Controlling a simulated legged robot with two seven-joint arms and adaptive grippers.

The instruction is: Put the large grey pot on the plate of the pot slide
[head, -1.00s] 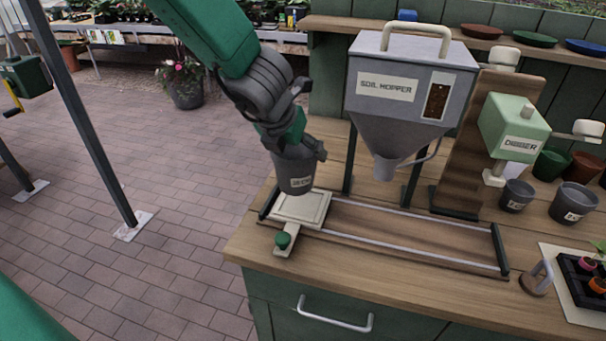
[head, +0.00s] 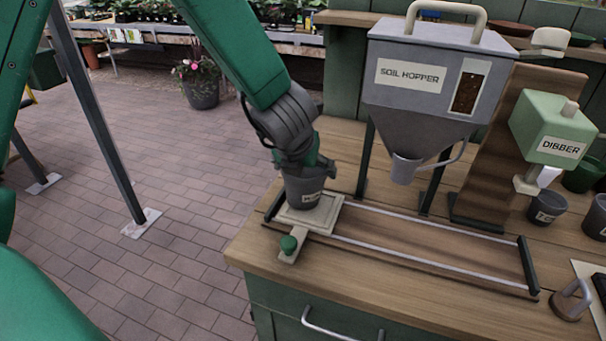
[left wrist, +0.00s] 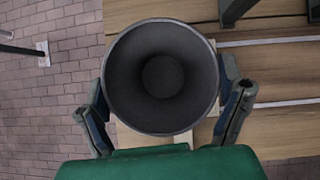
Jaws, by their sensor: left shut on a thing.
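The large grey pot (head: 304,190) is upright over the pale plate (head: 325,215) of the pot slide, at the left end of its rails. Its base looks down on the plate or just above it; I cannot tell which. My left gripper (head: 306,168) is shut on the pot, coming from above. In the left wrist view the empty pot (left wrist: 162,77) shows its open mouth, with a finger of my left gripper (left wrist: 165,105) on each side. The plate has a green knob (head: 289,243) at its front. My right gripper is not in view.
The soil hopper (head: 420,80) stands over the slide's rails, right of the pot. The dibber (head: 553,140) is farther right, with smaller grey pots (head: 547,208) by it. The rails (head: 430,246) right of the plate are clear. The bench's left edge is close to the plate.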

